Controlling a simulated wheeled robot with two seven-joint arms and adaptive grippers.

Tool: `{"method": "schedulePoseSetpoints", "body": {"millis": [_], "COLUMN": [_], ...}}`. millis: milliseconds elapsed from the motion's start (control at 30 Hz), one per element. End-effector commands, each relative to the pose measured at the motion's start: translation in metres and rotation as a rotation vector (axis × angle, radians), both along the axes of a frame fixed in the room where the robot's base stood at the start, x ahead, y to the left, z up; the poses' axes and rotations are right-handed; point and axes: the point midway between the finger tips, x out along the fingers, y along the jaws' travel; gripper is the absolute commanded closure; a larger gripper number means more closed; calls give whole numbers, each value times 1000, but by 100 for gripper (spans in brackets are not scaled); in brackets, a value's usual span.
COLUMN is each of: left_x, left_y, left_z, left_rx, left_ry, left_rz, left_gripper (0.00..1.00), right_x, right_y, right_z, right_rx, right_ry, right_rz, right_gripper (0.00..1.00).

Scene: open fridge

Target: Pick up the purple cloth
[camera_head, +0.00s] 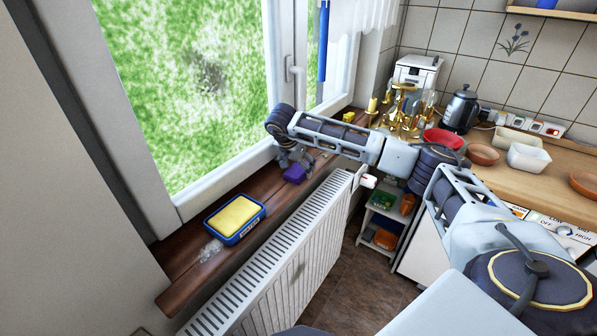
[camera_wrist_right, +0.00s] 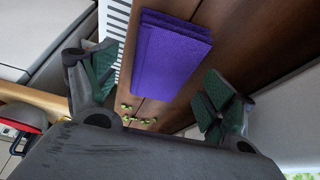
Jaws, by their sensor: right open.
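The purple cloth (camera_head: 295,173) is a small folded block lying on the dark wooden windowsill in the head view. In the right wrist view the cloth (camera_wrist_right: 172,55) lies on the brown wood, ahead of and between the two fingers. My right gripper (camera_head: 291,158) is just above and beside the cloth, pointing down at the sill. In the right wrist view the right gripper (camera_wrist_right: 158,92) has its green-padded fingers spread wide, with nothing between the pads. The gripper's own body hides part of the sill. My left gripper is not in view.
A yellow sponge in a blue tray (camera_head: 236,218) and a clear crumpled item (camera_head: 210,250) lie nearer on the sill. The window (camera_head: 190,90) rises behind the sill, and a white radiator (camera_head: 290,255) stands below it. Brass candlesticks (camera_head: 402,105) and a kettle (camera_head: 460,108) stand beyond my arm.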

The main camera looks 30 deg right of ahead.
Motion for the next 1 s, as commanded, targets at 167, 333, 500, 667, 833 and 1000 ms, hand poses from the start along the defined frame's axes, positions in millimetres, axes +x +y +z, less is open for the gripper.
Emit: {"method": "schedulePoseSetpoints", "body": {"millis": [167, 333, 500, 667, 833, 1000], "left_x": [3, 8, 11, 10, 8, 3], "left_y": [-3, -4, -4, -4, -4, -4], "left_z": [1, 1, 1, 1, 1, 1], "left_rx": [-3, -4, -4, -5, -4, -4], "left_ry": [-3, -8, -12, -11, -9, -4], "left_rz": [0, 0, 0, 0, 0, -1], "left_gripper": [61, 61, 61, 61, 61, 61], "right_x": [2, 2, 2, 2, 2, 2], "right_y": [-4, -4, -4, -4, -4, -4], "right_z": [-10, -11, -11, -11, -11, -11], "right_rx": [-1, -1, 0, 0, 0, 0], "right_ry": [-1, 0, 0, 0, -1, -1], "right_rz": [-1, 0, 0, 0, 0, 0], "right_gripper": [17, 17, 17, 21, 43, 62]}}
